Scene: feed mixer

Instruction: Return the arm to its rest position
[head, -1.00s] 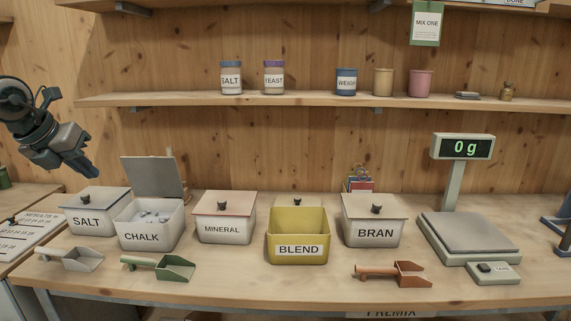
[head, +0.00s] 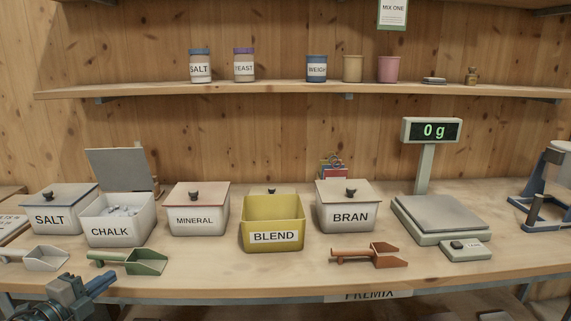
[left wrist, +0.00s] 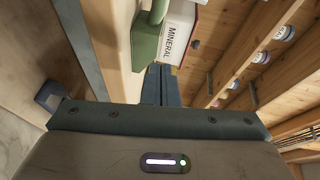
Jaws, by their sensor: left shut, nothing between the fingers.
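My left gripper (head: 103,281) is low at the bottom left of the head view, in front of the bench's front edge and below the green scoop. Its blue fingers are shut with nothing between them. In the left wrist view the closed fingers (left wrist: 160,85) point toward the bench, with the MINERAL bin (left wrist: 178,35) and the green scoop (left wrist: 147,40) beyond them. My right gripper is not in view.
The bench (head: 210,275) holds SALT (head: 52,217), open CHALK (head: 110,231), MINERAL (head: 196,219), yellow BLEND (head: 273,237) and BRAN (head: 348,216) bins. White (head: 35,258), green (head: 128,260) and orange (head: 368,255) scoops lie in front. The scale (head: 440,215) reads 0 g.

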